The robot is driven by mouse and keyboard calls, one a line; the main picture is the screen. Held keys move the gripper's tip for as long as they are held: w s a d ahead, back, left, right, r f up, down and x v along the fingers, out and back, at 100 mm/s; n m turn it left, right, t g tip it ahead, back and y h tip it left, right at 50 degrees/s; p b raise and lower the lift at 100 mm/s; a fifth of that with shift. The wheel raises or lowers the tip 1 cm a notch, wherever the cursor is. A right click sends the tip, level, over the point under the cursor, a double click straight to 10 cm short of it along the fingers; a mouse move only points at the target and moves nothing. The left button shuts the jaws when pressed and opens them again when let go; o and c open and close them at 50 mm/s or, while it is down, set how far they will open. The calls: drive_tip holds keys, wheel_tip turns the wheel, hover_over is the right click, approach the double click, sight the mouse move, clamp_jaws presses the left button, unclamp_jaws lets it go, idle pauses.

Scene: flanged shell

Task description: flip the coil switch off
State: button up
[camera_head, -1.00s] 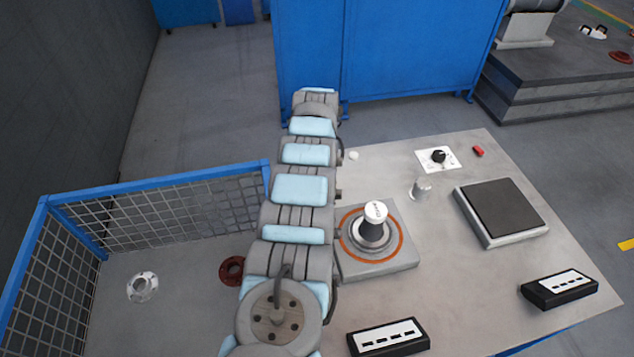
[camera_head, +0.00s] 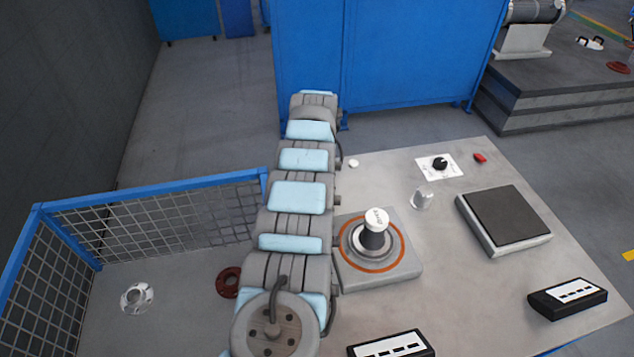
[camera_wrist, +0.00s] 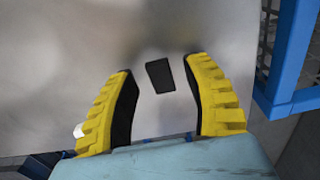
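No part is clearly marked as the coil switch. A black rotary knob (camera_head: 440,163) on a white dial plate stands at the back of the table. The coil station (camera_head: 408,265) is a grey block with an orange ring, with a white-capped dark cylinder (camera_head: 375,232) upright in its middle. My gripper (camera_wrist: 158,80) shows yellow fingers with black pads, spread apart over a pale surface. In the head view my arm hides the gripper.
A dark-topped pad (camera_head: 503,215) and a small clear-grey cylinder (camera_head: 422,197) stand right of the coil. Black labelled boxes (camera_head: 567,298) lie at the front. A blue mesh fence (camera_head: 150,187) stands left, also close at right in the wrist view (camera_wrist: 290,60). A blue cabinet (camera_head: 400,60) stands behind.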

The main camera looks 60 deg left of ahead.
drive_tip(key=shift+r, duration=0.1)
wheel_tip(320, 180, up, 12)
drive_tip(key=shift+d, duration=0.15)
idle(0.5)
idle(0.4)
